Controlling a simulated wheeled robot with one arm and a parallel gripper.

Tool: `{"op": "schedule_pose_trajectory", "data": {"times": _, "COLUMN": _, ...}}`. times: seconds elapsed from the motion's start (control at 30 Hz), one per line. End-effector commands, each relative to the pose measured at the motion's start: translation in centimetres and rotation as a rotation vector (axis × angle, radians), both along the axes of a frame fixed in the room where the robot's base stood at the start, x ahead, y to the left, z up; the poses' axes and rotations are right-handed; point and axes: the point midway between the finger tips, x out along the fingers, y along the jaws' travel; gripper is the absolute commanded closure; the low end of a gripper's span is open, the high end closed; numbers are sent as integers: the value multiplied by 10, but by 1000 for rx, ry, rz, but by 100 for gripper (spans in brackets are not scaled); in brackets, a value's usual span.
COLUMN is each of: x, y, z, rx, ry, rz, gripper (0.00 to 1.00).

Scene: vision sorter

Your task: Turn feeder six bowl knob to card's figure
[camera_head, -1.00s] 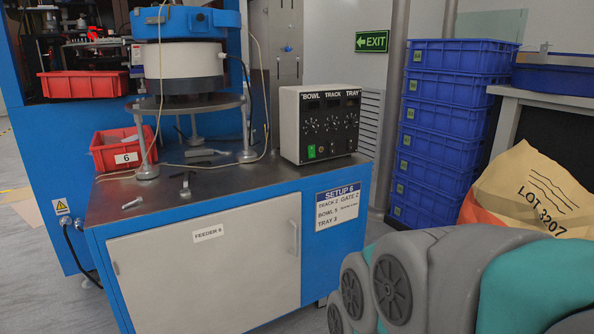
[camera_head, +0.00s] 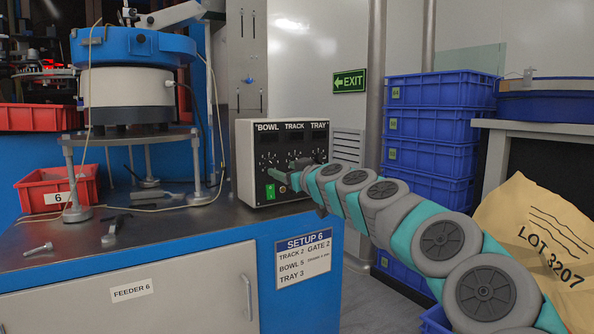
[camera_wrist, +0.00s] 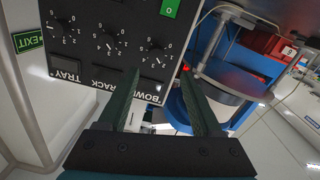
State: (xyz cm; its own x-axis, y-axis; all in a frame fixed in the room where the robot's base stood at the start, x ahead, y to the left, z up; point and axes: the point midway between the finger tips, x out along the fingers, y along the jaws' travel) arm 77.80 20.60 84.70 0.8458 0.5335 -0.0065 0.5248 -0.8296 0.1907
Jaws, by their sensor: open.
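The control box (camera_head: 243,170) stands on the feeder six bench, with BOWL, TRACK and TRAY dials in a row. In the wrist view the panel appears upside down, and the bowl knob (camera_wrist: 155,53) is rightmost. Its pointer's figure is too small to read surely. The setup card (camera_head: 303,258) on the bench front reads TRACK 2, GATE 2, BOWL 5, TRAY 3. My gripper (camera_wrist: 160,76) is open and empty, its two green fingers towards the panel around the bowl side. In the head view my gripper (camera_head: 277,177) is before the panel and hides part of it.
The bowl feeder (camera_head: 130,85) stands left of the box. A red bin marked 6 (camera_head: 50,205), loose bolts and tools lie on the bench top (camera_head: 165,232). Blue crates (camera_head: 435,128) and a LOT 3207 sack (camera_head: 540,235) are at the right. A green button (camera_wrist: 170,8) is near the knobs.

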Motion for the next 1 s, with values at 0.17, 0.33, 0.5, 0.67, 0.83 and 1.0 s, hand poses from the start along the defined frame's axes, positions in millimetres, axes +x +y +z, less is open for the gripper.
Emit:
{"op": "schedule_pose_trajectory", "data": {"times": 0.17, "x": 10, "y": -1, "z": 0, "rx": -1, "ry": -8, "rz": -15, "gripper": 34}}
{"op": "schedule_pose_trajectory", "data": {"times": 0.33, "x": 22, "y": 8, "z": 1, "rx": -2, "ry": -8, "rz": -14, "gripper": 34}}
{"op": "schedule_pose_trajectory", "data": {"times": 0.5, "x": 38, "y": 15, "z": 1, "rx": -2, "ry": -9, "rz": -17, "gripper": 34}}
{"op": "schedule_pose_trajectory", "data": {"times": 0.67, "x": 50, "y": 26, "z": -1, "rx": -3, "ry": -6, "rz": -12, "gripper": 34}}
{"op": "schedule_pose_trajectory", "data": {"times": 0.83, "x": 61, "y": 31, "z": 1, "rx": 0, "ry": -7, "rz": -15, "gripper": 34}}
{"op": "schedule_pose_trajectory", "data": {"times": 1.0, "x": 68, "y": 36, "z": -1, "rx": -2, "ry": -7, "rz": -13, "gripper": 34}}
